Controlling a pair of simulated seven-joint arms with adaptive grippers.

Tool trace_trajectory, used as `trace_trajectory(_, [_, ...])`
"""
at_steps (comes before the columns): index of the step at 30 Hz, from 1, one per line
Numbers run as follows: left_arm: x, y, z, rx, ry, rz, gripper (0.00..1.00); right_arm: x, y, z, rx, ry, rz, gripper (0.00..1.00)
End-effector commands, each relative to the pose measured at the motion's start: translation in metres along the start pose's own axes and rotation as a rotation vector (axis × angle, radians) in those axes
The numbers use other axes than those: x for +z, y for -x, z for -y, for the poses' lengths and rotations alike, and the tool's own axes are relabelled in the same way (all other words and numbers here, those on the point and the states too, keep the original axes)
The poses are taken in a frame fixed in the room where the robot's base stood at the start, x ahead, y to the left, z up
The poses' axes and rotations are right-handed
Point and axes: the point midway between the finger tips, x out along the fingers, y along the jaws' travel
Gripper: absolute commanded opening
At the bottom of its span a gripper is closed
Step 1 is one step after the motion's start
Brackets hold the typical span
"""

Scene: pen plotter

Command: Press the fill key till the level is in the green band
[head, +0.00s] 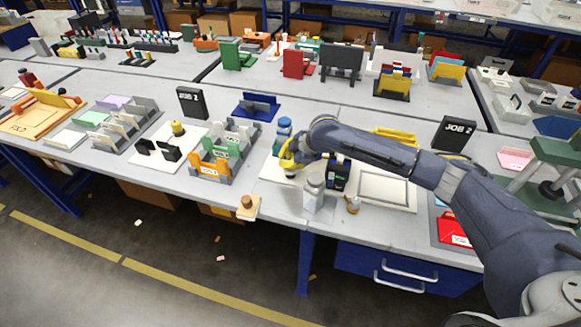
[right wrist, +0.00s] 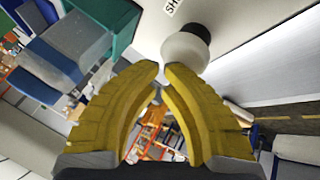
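My right gripper (head: 288,160) has yellow fingers and is low over the white board (head: 272,168) on the table. In the right wrist view its fingertips (right wrist: 161,72) nearly meet, with nothing seen between them. A pale round knob on a dark base (right wrist: 185,48) is right at the fingertips; I cannot tell whether they touch it, or whether it is the fill key. A dark upright device (head: 338,176) with small coloured marks stands right of the gripper, partly hidden by my arm. No level or green band can be read. My left gripper is not in view.
A framed pale panel (head: 385,190) lies to the right.

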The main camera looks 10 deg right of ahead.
Motion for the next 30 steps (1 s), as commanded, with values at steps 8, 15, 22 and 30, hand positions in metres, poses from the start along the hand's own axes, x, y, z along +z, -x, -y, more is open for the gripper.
trace_trajectory(8, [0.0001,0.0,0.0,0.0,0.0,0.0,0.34,0.0015,-0.0026,0.0017,-0.001,0.0,0.001,0.0])
trace_trajectory(15, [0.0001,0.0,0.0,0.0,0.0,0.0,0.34,0.0025,-0.0047,0.0029,-0.001,0.0,0.001,0.0])
trace_trajectory(22, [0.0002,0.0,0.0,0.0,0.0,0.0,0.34,0.0037,-0.0066,0.0039,-0.001,0.0,0.001,0.0])
trace_trajectory(30, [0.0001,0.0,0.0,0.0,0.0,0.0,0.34,0.0048,-0.0085,0.0048,-0.001,0.0,0.001,0.0])
